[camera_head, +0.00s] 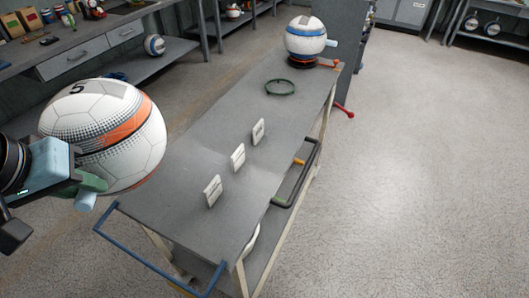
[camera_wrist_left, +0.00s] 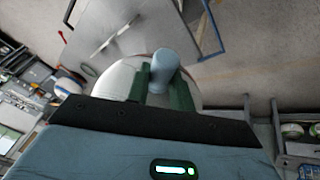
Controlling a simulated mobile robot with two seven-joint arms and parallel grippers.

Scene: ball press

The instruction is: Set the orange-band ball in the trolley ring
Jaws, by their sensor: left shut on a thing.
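The orange-band ball (camera_head: 118,150) is white with black dot patterns and a "5" on top. My left gripper (camera_head: 90,188) is shut on its light-blue knob, which sits between the green fingers in the left wrist view (camera_wrist_left: 165,70). The ball is in the air at the left, near the trolley's blue-handled end. The grey trolley (camera_head: 190,160) has an empty dark green ring (camera_head: 280,94) on its top toward the far end. A blue-band ball (camera_head: 305,45) sits in a dark seat at the far end. My right gripper is not in view.
Three small white cards (camera_head: 238,158) stand along the trolley top between the near end and the ring. A blue handle (camera_head: 150,262) juts from the near end, a black handle (camera_head: 300,180) from the right side. Shelving (camera_head: 180,65) lines the back left. Floor at right is clear.

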